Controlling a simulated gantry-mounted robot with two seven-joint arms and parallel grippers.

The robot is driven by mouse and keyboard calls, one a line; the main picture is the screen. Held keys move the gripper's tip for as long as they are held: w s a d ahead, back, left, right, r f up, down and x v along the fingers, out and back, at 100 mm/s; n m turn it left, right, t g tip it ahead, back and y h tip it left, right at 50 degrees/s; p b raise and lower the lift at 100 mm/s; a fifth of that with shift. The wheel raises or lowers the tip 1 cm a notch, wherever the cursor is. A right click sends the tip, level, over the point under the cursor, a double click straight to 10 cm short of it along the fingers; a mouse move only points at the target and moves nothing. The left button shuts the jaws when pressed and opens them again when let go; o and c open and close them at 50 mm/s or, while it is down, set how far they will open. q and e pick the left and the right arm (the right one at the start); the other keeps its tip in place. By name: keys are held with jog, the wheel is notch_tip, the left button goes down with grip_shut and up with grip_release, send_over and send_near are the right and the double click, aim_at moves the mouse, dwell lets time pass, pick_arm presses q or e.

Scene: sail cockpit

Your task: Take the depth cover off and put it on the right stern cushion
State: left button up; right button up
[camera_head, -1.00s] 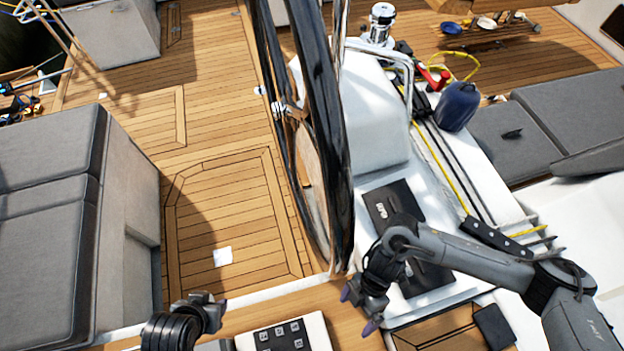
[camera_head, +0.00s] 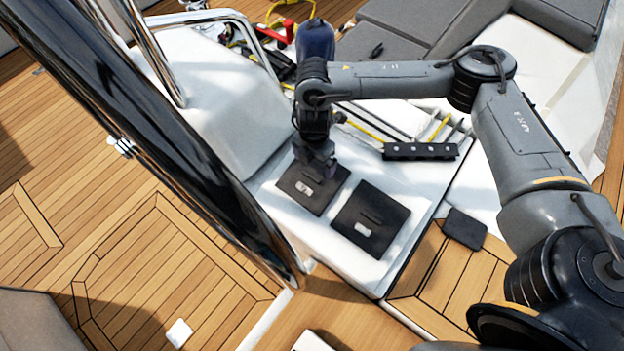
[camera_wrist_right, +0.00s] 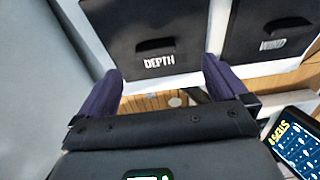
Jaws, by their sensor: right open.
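The depth cover (camera_head: 318,193) is a dark square flap with a raised grip and a white label, on the white console beside the wheel. In the right wrist view, the depth cover (camera_wrist_right: 150,25) reads DEPTH. My right gripper (camera_head: 316,158) is above its upper edge in the head view. In the right wrist view, my right gripper (camera_wrist_right: 161,66) has its purple fingers apart with nothing between them, the cover lying beyond. Grey cushions (camera_head: 458,22) lie at the top right; I cannot tell which is the right stern cushion. My left gripper is not in view.
A matching wind cover (camera_head: 371,219) lies beside the depth cover. The black steering wheel (camera_head: 160,130) stands left of the console. A dark pad (camera_head: 464,229) is at right.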

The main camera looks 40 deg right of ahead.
aim_at(312, 175)
jog(key=shift+f, duration=0.6)
jog(key=shift+w+f, duration=0.15)
jog(key=shift+f, duration=0.45)
jog(key=f, duration=0.2)
jog(key=f+b, duration=0.1)
jog(key=shift+w+f, duration=0.1)
jog(key=shift+w, duration=0.15)
jog(key=shift+f, duration=0.75)
jog(key=c, duration=1.1)
jog(key=shift+c, duration=0.3)
jog(key=shift+r, duration=0.1)
